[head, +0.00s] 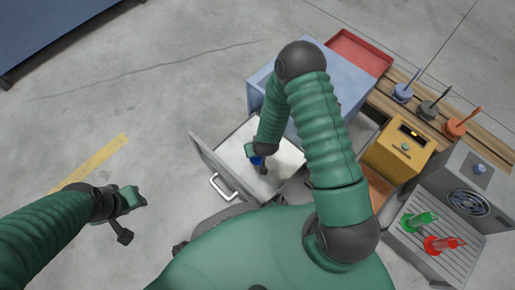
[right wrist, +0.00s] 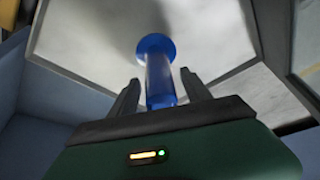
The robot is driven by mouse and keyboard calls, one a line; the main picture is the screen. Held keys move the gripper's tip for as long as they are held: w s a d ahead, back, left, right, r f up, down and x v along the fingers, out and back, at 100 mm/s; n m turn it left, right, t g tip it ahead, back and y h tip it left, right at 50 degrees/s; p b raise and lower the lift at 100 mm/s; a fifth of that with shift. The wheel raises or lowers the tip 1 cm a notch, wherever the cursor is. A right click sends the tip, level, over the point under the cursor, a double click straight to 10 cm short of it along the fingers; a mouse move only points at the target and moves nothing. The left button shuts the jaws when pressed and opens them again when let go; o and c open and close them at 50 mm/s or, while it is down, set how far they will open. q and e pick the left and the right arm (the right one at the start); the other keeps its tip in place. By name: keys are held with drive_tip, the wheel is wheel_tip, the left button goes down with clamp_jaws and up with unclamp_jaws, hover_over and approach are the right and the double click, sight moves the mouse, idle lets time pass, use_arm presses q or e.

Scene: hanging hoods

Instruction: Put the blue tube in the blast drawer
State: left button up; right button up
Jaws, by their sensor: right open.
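The blue tube (right wrist: 160,75) is between the two fingers of my right gripper (right wrist: 160,92) in the right wrist view. Its round flange is at the far end, over the pale drawer floor. The fingers are spread on either side of it, with a gap visible. In the head view the open drawer (head: 212,160) with a white handle extends from the blue-grey cabinet (head: 351,90). My right gripper (head: 262,170) is down inside it, with a bit of the blue tube (head: 256,160) showing. My left gripper (head: 128,216) is off to the left over bare floor, its fingers unclear.
To the right are a yellow box (head: 399,152), a grey fan unit (head: 468,187), and a slatted tray with a green tube (head: 418,220) and a red tube (head: 443,244). Colored stands line a wooden bench (head: 485,140). The left floor is clear.

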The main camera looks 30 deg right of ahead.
drive_tip(key=s+a+r+n+g+p, duration=0.1)
drive_tip(key=s+r+p, duration=0.2)
drive_tip(key=r, duration=1.3)
drive_tip(key=s+a+r+n+p, duration=0.1)
drive_tip(key=s+r+p, duration=0.3)
drive_tip(key=r, duration=1.2)
drive_tip(key=s, duration=0.3)
drive_tip(key=shift+s+r+g+y, duration=0.15)
drive_tip(key=shift+r+g+y, duration=0.1)
drive_tip(key=shift+g+y, duration=0.15)
